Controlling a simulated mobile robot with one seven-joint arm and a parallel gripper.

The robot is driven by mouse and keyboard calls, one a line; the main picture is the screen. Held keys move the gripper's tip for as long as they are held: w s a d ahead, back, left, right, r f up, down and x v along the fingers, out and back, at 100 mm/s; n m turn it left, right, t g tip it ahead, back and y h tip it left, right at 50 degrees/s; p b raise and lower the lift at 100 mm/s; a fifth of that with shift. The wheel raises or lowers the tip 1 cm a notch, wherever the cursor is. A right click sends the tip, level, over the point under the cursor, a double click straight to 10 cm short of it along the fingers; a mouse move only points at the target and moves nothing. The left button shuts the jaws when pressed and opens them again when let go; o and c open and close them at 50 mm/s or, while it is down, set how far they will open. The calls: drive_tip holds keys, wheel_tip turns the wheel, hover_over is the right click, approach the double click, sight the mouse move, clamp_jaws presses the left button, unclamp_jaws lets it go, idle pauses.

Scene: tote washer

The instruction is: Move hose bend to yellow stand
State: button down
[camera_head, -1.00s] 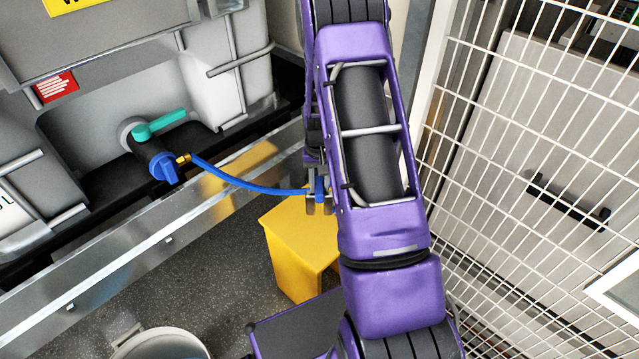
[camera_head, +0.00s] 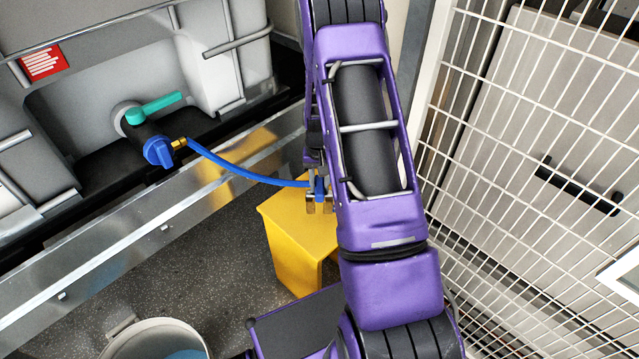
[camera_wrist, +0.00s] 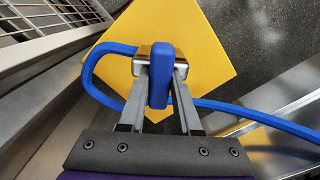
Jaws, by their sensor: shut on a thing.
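The blue hose (camera_head: 235,172) runs from the brass fitting at the tank valve to my gripper (camera_head: 319,205). My gripper is shut on the hose bend, which also shows between the fingers in the wrist view (camera_wrist: 160,75). A loop of hose curves out to the left of the fingers there. The yellow stand (camera_head: 292,250) is on the floor, partly hidden behind my arm. In the wrist view the yellow stand's top (camera_wrist: 205,45) lies behind the gripped bend. I cannot tell whether the bend touches it.
The tank (camera_head: 80,80) with a teal-handled valve (camera_head: 150,108) stands at upper left, behind a metal rail (camera_head: 130,250). A white mesh fence (camera_head: 530,120) is on the right. A bucket (camera_head: 125,345) is at lower left. Bare floor lies between bucket and stand.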

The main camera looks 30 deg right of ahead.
drive_tip(key=shift+f, duration=0.1)
idle(0.3)
drive_tip(key=shift+f, duration=0.5)
drive_tip(key=shift+f, duration=0.65)
idle(0.4)
drive_tip(key=shift+f, duration=0.7)
idle(0.4)
